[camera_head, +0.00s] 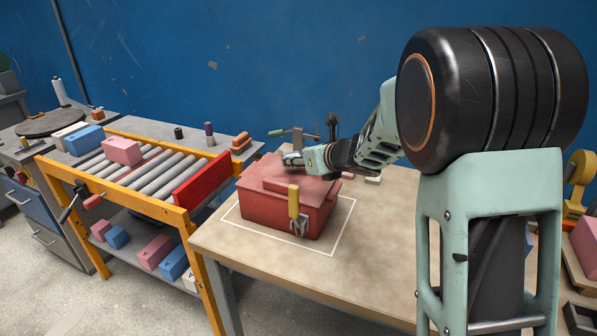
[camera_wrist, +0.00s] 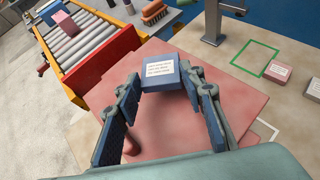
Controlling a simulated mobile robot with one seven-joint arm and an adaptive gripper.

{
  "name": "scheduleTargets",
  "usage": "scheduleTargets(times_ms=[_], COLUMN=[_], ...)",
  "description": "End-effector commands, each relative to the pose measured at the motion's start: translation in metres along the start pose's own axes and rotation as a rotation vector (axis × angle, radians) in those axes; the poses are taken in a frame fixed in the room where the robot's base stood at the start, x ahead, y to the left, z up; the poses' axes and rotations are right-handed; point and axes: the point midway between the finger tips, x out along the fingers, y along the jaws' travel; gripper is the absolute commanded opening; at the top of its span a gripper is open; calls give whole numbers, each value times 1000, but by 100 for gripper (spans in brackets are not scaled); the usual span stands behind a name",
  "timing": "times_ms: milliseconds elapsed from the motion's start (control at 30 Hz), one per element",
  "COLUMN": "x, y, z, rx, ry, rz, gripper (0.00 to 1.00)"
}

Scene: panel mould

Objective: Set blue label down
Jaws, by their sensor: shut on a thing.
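The blue label (camera_wrist: 160,75) is a small blue block with a white printed face, seen in the wrist view. It sits between the fingertips of my gripper (camera_wrist: 161,84), which is shut on it. Behind and below it is the flat lid of the red mould box (camera_wrist: 170,125); the gap between them is hard to judge. In the head view my gripper (camera_head: 292,158) is over the back of the red box (camera_head: 280,213). I cannot make out the label there. A green square outline (camera_wrist: 233,68) is on the table to the right of the label in the wrist view.
A pink label (camera_wrist: 277,71) lies at the green outline's right edge, with another near the picture's right edge. A metal post (camera_wrist: 212,25) stands behind. The roller conveyor (camera_head: 150,175) is on the left. The table front (camera_head: 330,270) is clear.

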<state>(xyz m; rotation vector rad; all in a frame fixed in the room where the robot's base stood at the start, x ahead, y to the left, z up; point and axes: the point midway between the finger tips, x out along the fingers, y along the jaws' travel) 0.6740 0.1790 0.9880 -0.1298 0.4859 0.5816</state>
Motion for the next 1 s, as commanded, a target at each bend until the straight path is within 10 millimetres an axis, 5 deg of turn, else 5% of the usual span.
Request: scheduleTargets(times_ms=[267,700,733,900,1000], x=[21,23,23,22,22], y=[-1,-2,-2,-2,-2], z=[-30,-33,-33,-32,-32], rx=[0,-1,0,0,-1], ry=[0,0,0,1,1], rz=[1,1,0,0,0], gripper=[9,9,38,54,54])
